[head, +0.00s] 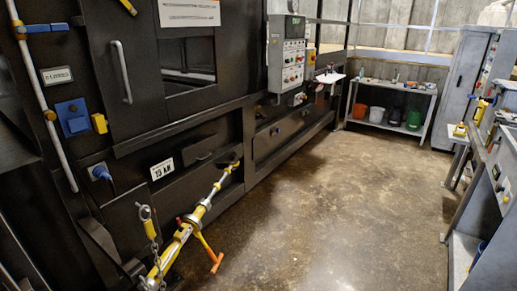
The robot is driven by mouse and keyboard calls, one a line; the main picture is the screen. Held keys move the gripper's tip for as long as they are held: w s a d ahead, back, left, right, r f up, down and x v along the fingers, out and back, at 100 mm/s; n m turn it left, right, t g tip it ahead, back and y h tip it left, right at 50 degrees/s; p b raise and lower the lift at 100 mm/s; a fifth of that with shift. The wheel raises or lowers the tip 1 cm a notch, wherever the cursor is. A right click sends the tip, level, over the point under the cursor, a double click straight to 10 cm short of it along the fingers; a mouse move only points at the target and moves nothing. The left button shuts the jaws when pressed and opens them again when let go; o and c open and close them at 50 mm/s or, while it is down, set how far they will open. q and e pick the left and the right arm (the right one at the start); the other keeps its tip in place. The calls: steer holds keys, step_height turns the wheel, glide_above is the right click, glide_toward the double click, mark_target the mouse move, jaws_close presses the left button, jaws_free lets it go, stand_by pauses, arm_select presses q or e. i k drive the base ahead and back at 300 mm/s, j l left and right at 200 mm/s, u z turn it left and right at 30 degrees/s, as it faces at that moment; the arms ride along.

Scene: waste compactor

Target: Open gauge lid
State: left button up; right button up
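I cannot make out a gauge or a gauge lid for certain in the head view. The black compactor (225,120) fills the left side, with a closed-looking door that has a long pale handle (121,72) and a dark window (188,62). A grey control panel (288,60) with several coloured buttons stands on its far part. Blue fittings (73,117) and a small yellow fitting (99,123) sit on its near front. Neither of my grippers shows in the view.
A yellow bar with an orange handle (208,250) slants out from the compactor's lower front, beside a hanging chain (151,232). A shelf (399,89) with several buckets stands at the back. Grey cabinets and benches line the right. The brown floor (330,210) between is clear.

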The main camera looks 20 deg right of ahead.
mark_target(195, 152)
steer(key=z, duration=0.25)
steer(key=i+l+u, duration=0.15)
steer(key=i+l, duration=0.2)
steer(key=i+l+u, duration=0.1)
steer(key=i+l, duration=0.3)
steer(key=i+l+u, duration=0.15)
steer(key=i+l, duration=0.3)
steer(key=i+l+u, duration=0.15)
steer(key=i+l, duration=0.3)
steer(key=i+l+u, duration=0.1)
steer(key=i+l, duration=0.25)
steer(key=l, duration=0.15)
steer(key=i+l+u, duration=0.15)
steer(key=i+l, duration=0.2)
steer(key=l, duration=0.2)
